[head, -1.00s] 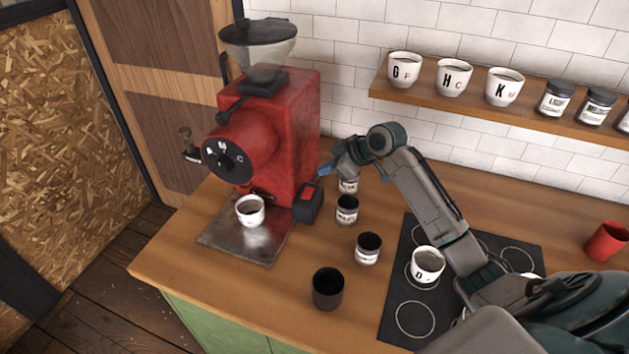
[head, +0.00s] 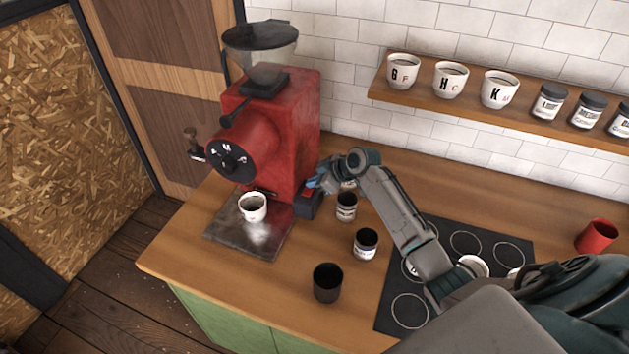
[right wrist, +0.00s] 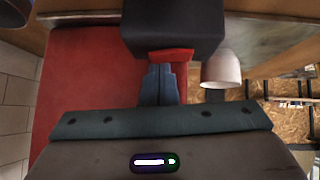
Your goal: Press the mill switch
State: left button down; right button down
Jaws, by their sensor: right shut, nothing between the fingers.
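The red mill (head: 292,140) stands at the back left of the counter. Its switch is a dark box (head: 306,208) low on its right side with a red rocker (head: 307,193) on top. In the right wrist view the dark box (right wrist: 172,22) and the red rocker (right wrist: 172,55) lie just beyond my fingertips. My right gripper (head: 314,183) is shut and empty, its blue fingertips (right wrist: 160,70) at the rocker. I cannot tell whether they touch it or whether it is pressed in. My left gripper is not in view.
A white cup (head: 253,207) stands on the metal tray (head: 225,241) under the mill. Labelled jars (head: 365,243) and a dark cup (head: 328,283) stand right of the tray. A dark mat (head: 388,315) lies under my right arm. A shelf (head: 440,98) holds cups and jars.

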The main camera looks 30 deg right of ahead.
jog(key=shift+w+f+b, duration=0.2)
jog(key=shift+f+b, duration=0.05)
jog(key=shift+b, duration=0.05)
jog(key=shift+s+d, duration=0.1)
jog(key=shift+s+r, duration=0.25)
jog(key=shift+r, duration=0.05)
jog(key=shift+a, duration=0.2)
jog(key=shift+s+a+p, duration=0.1)
jog(key=shift+a+p, duration=0.15)
jog(key=shift+p, duration=0.3)
jog(key=shift+s+a+r, duration=0.15)
jog(key=shift+s+a, duration=0.05)
jog(key=shift+s, duration=0.1)
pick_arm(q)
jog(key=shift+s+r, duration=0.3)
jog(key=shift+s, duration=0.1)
